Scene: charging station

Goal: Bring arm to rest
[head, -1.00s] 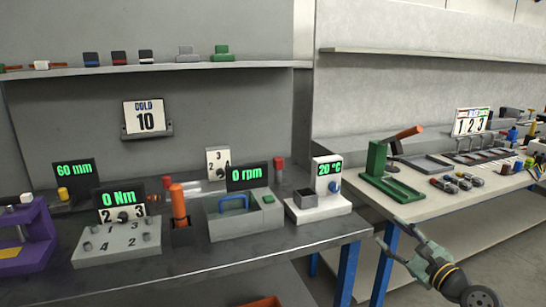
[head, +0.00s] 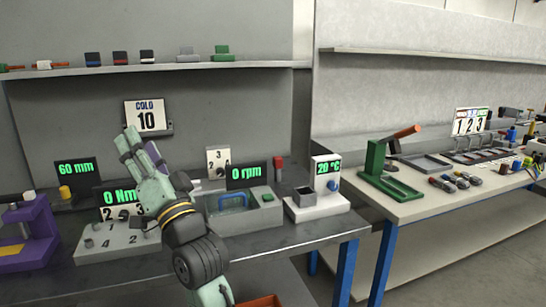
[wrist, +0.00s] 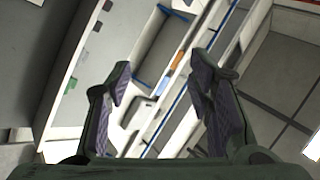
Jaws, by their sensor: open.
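My gripper (head: 130,143) is raised in front of the left bench in the head view. It points up and to the left, its tips near the lower left of the sign reading COLD 10. My arm below it covers part of the 0 Nm display and the place of the orange-handled tool. In the wrist view my gripper (wrist: 160,85) has its two fingers well apart, with nothing between them. It is open and empty.
The left bench (head: 285,240) carries a grey numbered box (head: 100,243), a purple press (head: 30,235), a grey tray box (head: 245,215) and a white 20 °C unit (head: 320,203). The right bench (head: 415,207) holds a green lever press (head: 378,170). A shelf (head: 200,67) runs above.

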